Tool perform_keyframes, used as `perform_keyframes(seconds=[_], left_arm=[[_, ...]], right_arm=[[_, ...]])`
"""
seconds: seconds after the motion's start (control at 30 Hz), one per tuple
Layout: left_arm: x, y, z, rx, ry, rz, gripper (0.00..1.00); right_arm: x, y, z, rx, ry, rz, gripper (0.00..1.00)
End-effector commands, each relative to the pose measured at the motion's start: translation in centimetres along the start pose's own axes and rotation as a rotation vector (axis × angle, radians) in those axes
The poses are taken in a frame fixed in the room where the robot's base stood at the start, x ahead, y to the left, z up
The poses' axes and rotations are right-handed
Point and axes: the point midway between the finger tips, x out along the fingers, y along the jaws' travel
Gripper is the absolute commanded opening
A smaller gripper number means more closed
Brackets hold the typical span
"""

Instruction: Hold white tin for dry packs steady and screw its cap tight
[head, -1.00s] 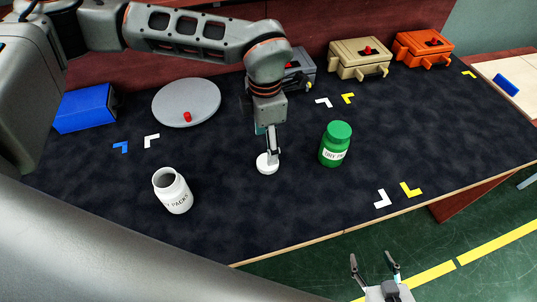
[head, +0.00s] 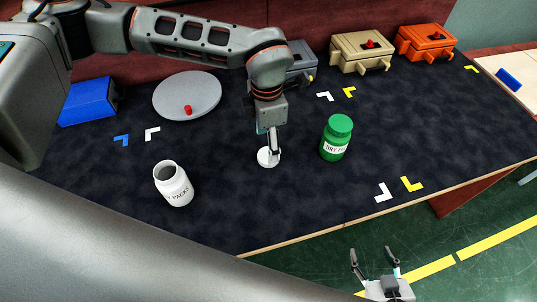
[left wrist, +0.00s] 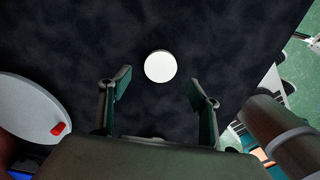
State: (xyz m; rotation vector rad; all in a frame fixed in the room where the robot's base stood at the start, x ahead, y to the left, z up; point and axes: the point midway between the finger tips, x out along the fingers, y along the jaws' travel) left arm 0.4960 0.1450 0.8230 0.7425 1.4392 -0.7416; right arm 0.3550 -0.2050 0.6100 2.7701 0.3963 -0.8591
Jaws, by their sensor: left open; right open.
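The white tin (head: 174,187), labelled with "PACKS" in part, stands upright and open-topped on the dark table at the left front. Its white round cap (head: 261,160) lies flat on the table to the right of the tin. The cap also shows in the left wrist view (left wrist: 160,66), ahead of the spread fingers. My left gripper (head: 270,149) is open, pointing down just over the cap, and partly hides it; in the left wrist view its fingers (left wrist: 160,84) hold nothing. My right gripper (head: 376,252) is open and empty beyond the table's front edge, over the floor.
A green capped jar (head: 336,138) stands right of my left gripper. A grey disc (head: 187,94) with a red knob lies behind the tin, beside a blue box (head: 87,104). Grey, tan (head: 362,53) and orange (head: 425,42) boxes line the back. Table around the tin is clear.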

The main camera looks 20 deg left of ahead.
Motion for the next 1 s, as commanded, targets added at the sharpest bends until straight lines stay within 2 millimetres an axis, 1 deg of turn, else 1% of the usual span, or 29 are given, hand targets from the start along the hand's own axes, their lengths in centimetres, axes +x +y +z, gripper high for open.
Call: perform_keyframes(seconds=[0.33,0.43,0.7,0.73,0.87,0.9,1.0], left_arm=[[4.6,-0.1,0.3,0.001,0.002,-0.003,0.62],[5.0,-0.1,0.3,0.0,0.001,-0.002,0.62],[5.0,0.0,0.3,0.0,0.001,-0.001,0.62],[5.0,0.0,0.3,0.0,0.001,-0.001,0.6],[5.0,0.0,0.3,0.0,0.001,-0.001,0.37],[5.0,0.0,0.3,0.0,0.001,-0.001,0.35],[5.0,0.0,0.3,0.0,0.001,-0.001,0.35]], right_arm=[[0.2,0.0,0.2,-0.002,-0.001,0.0,0.58],[0.2,0.0,0.1,-0.003,0.0,0.001,0.58],[0.2,0.1,-0.1,-0.003,0.004,0.002,0.58],[0.2,0.1,-0.1,-0.003,0.004,0.003,0.58],[0.2,0.1,-0.1,-0.003,0.004,0.003,0.58],[0.2,0.1,-0.1,-0.003,0.004,0.003,0.58],[0.2,0.1,-0.1,-0.003,0.004,0.003,0.58]])
